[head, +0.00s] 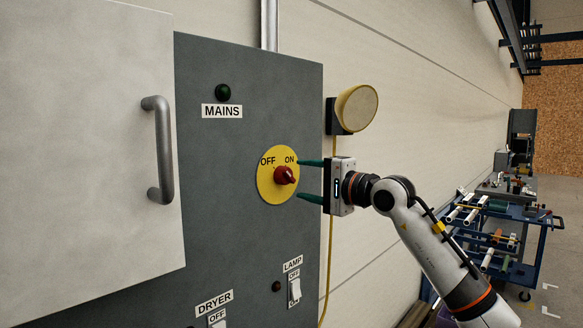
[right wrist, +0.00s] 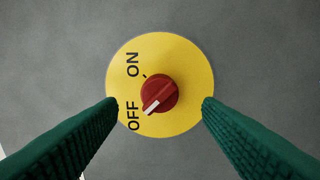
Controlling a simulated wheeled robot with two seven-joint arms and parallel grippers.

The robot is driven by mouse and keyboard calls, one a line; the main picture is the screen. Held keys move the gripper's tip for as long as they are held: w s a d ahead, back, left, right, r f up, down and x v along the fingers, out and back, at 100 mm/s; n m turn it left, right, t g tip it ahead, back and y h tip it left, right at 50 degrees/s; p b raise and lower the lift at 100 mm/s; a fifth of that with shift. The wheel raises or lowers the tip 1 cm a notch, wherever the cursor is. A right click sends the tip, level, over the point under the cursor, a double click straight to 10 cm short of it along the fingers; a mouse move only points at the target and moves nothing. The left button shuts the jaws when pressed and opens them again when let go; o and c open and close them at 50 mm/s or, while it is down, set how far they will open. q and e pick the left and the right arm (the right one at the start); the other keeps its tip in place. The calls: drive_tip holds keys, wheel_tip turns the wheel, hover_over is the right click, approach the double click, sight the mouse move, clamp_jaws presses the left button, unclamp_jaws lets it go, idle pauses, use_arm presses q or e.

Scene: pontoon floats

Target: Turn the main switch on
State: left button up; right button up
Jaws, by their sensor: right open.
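The main switch is a red rotary knob (head: 286,175) on a yellow disc (head: 263,185) marked OFF and ON, on a grey panel. In the right wrist view the knob (right wrist: 160,93) sits centred, its white pointer mark aimed lower left toward OFF. My right gripper (head: 298,179) is open in front of the disc. Its two green fingers also show in the right wrist view (right wrist: 160,105), one on each side of the knob and apart from it. The dark green MAINS lamp (head: 223,92) above looks unlit. My left gripper is not in view.
A pale cabinet door (head: 75,130) with a grey handle (head: 158,150) stands at the left. Below are the DRYER switch (head: 217,318) and LAMP switch (head: 295,290). A yellow round lamp (head: 357,107) hangs right of the panel. A blue cart (head: 500,230) stands far right.

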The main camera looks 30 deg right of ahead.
sight(291, 177)
drive_tip(key=p+x, duration=0.1)
drive_tip(key=x, duration=0.3)
drive_tip(key=shift+r+p, duration=0.15)
drive_tip(key=shift+p, duration=0.2)
drive_tip(key=shift+w+a, duration=0.25)
drive_tip(key=shift+w, duration=0.2)
drive_tip(key=c, duration=1)
